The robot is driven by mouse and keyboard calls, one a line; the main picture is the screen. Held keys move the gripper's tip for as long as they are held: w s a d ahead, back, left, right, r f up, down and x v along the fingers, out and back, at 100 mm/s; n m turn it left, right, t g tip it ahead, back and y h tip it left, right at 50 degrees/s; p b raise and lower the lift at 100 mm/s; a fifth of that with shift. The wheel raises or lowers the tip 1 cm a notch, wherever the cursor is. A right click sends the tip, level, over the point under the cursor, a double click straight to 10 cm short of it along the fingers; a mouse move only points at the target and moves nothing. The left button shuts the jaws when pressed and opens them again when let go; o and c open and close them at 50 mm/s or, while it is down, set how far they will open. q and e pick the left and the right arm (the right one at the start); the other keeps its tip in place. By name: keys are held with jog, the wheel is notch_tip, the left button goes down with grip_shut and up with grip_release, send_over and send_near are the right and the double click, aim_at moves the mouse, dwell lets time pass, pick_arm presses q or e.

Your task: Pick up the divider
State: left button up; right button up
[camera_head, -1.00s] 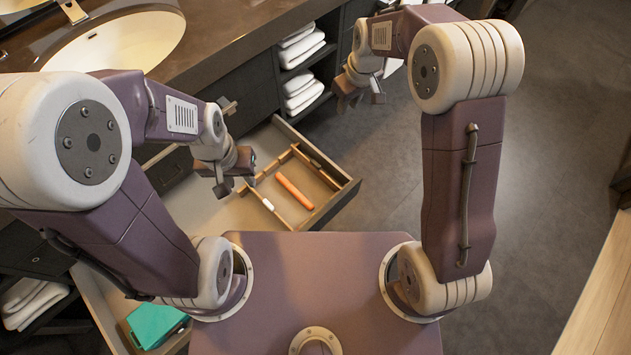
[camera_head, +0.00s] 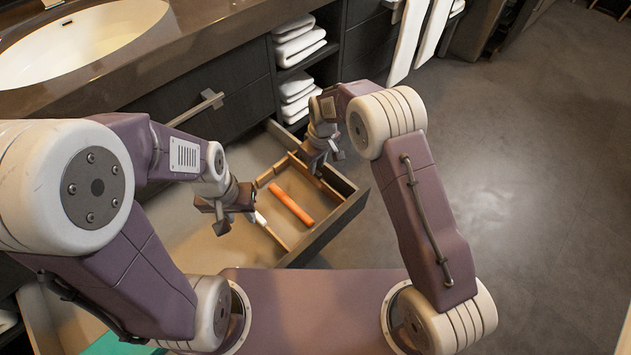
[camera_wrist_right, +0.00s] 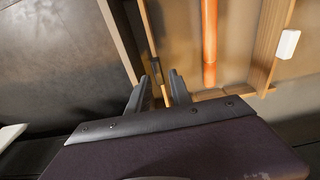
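Light wooden dividers stand in the open drawer. One long strip (camera_head: 320,183) runs near the drawer's right wall, and another (camera_head: 268,232) runs along the left of an orange rod (camera_head: 291,204). I cannot tell which one the task means. My right gripper (camera_head: 318,168) is over the right strip. In the right wrist view, its two fingers (camera_wrist_right: 158,92) are apart, with the end of the thin wooden strip (camera_wrist_right: 148,35) between or just beyond them; contact is unclear. My left gripper (camera_head: 236,218) is open and empty above the drawer, left of the dividers.
The drawer's right wall (camera_head: 338,217) rises close to my right gripper. A small white item (camera_head: 260,218) lies by the left divider. A brown stick lies near the right strip. Folded towels (camera_head: 298,45) sit in shelves behind. The drawer's left part is largely bare.

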jog(key=f+b, duration=0.2)
jog(key=f, duration=0.1)
jog(key=f+b, duration=0.1)
jog(key=f, duration=0.1)
jog(key=shift+w+a+f, duration=0.1)
jog(key=shift+w, duration=0.25)
jog(key=shift+c, duration=0.3)
grip_shut()
jog(key=shift+r, duration=0.2)
jog(key=shift+r, duration=0.1)
notch_tip(320, 180, up, 26)
jog(key=p, duration=1.7)
jog(key=shift+r, duration=0.15)
